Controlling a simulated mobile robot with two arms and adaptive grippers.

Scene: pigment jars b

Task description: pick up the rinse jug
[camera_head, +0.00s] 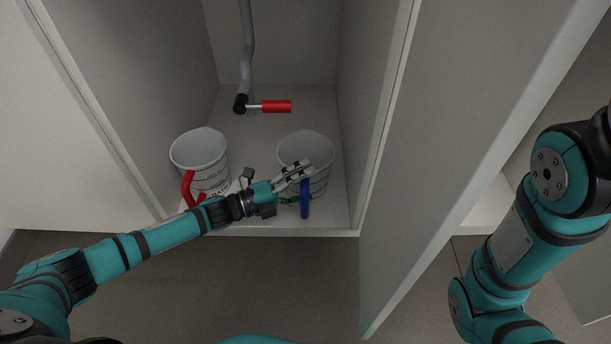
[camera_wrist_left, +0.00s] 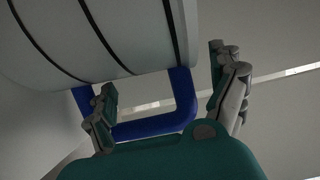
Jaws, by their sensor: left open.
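Two whitish jugs stand on the cabinet floor. The one on the right (camera_head: 306,148) has a blue handle (camera_head: 304,198) facing the front; the one on the left (camera_head: 198,148) has a red handle (camera_head: 187,188) and partly hidden dark lettering. No readable label shows which is the rinse jug. My left gripper (camera_head: 297,186) is open at the front of the blue-handled jug. In the left wrist view, the blue handle (camera_wrist_left: 150,127) lies between the spread fingers (camera_wrist_left: 163,70), with the banded jug body (camera_wrist_left: 110,35) beyond. My right gripper is out of view.
A grey pipe (camera_head: 246,45) with a red-handled valve (camera_head: 276,106) comes down at the back, above the jugs. Cabinet side walls and an open door (camera_head: 470,110) on the right bound the space.

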